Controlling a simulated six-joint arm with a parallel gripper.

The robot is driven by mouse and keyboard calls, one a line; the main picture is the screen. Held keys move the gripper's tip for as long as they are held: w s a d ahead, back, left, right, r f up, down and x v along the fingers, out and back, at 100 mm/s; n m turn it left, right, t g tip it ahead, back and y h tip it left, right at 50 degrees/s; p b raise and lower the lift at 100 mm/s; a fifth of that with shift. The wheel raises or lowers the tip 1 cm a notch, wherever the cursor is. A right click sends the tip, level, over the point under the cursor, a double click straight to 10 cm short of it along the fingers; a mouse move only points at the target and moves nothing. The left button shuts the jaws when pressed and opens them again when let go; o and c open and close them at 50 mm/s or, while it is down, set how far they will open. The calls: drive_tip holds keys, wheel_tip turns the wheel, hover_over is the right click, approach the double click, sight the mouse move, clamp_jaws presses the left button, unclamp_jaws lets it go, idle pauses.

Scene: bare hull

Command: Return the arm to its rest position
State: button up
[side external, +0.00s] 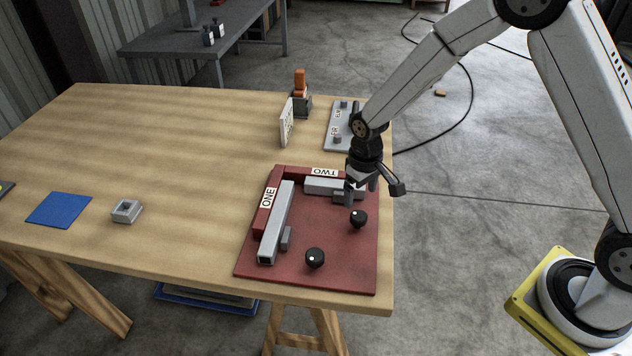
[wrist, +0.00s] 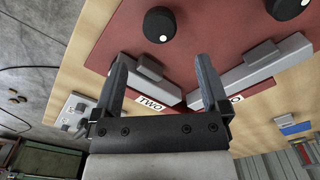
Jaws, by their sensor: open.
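My gripper (side external: 361,186) is at the end of my arm, over the back right part of a red board (side external: 335,255) on the wooden table. In the wrist view my gripper (wrist: 163,75) is open, its two dark fingers apart with nothing between them. The grey bar by the label TWO (side external: 322,186) lies beside and partly behind the fingers. In the wrist view this bar (wrist: 140,77) passes close to the left finger. I cannot tell whether they touch.
The grey bar by label ONE (side external: 276,220) and two black knobs (side external: 315,258) (side external: 358,219) stand on the board. A grey plate (side external: 333,145), a white sign (side external: 287,122) and an orange-topped block (side external: 300,90) are behind. A blue square (side external: 59,210) and a small grey block (side external: 127,211) lie left. The table's middle is clear.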

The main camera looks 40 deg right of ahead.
drive_tip(key=shift+r, duration=0.5)
drive_tip(key=shift+s+d+r, duration=0.2)
drive_tip(key=shift+s+r, duration=0.15)
drive_tip(key=shift+r, duration=0.1)
drive_tip(key=s+d+r+t, duration=0.1)
drive_tip(key=s+d+r, duration=0.1)
drive_tip(key=s+r, duration=0.2)
drive_tip(key=s+d+r+m+t, duration=0.1)
drive_tip(key=s+r, duration=0.3)
drive_tip(key=s, duration=0.6)
drive_tip(key=shift+s+d+r+t, duration=0.15)
drive_tip(key=shift+d+t, duration=0.15)
drive_tip(key=shift+d, duration=0.15)
